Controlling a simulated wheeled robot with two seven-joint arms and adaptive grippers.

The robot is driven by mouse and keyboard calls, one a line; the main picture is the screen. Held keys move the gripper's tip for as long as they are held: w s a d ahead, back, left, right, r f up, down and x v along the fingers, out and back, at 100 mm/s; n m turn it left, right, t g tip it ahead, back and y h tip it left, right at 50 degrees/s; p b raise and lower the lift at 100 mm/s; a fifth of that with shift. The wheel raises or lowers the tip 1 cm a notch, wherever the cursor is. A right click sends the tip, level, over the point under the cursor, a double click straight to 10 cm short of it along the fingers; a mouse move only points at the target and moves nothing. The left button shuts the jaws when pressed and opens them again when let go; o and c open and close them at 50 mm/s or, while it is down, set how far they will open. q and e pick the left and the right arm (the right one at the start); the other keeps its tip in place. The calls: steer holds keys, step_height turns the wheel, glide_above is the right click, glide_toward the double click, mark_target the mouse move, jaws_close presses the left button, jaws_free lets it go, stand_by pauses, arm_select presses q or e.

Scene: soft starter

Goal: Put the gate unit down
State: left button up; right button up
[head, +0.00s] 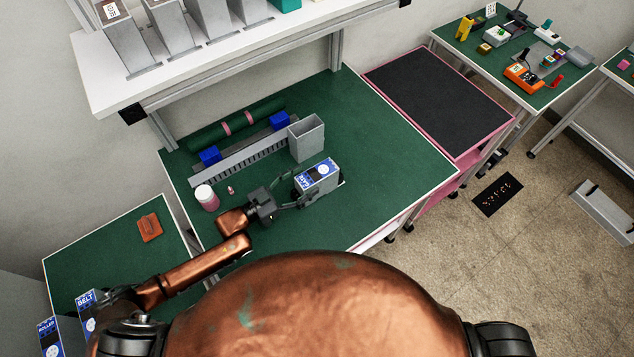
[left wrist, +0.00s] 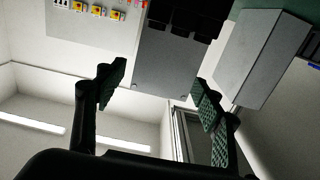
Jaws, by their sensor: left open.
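The gate unit (head: 317,176) is a grey box with a blue and white label on top, on or just over the green worktop, right of my left gripper. Whether its base touches the mat is hidden. My left gripper (head: 291,199) is open close beside its near left side. I cannot tell whether a finger touches the unit. My right gripper is not in view.
Behind the unit stands an open grey bin (head: 306,138). A white shelf (head: 230,62) overhangs the back. The worktop (head: 375,160) is clear to the right.

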mark_target(317, 172)
arm_select(q)
steer(key=p+x, duration=0.1)
steer(key=x, duration=0.4)
steer(key=shift+w+d+r, duration=0.1)
steer(key=shift+d, duration=0.15)
steer(key=shift+c, duration=0.6)
jaws_close()
steer(key=shift+r, duration=0.15)
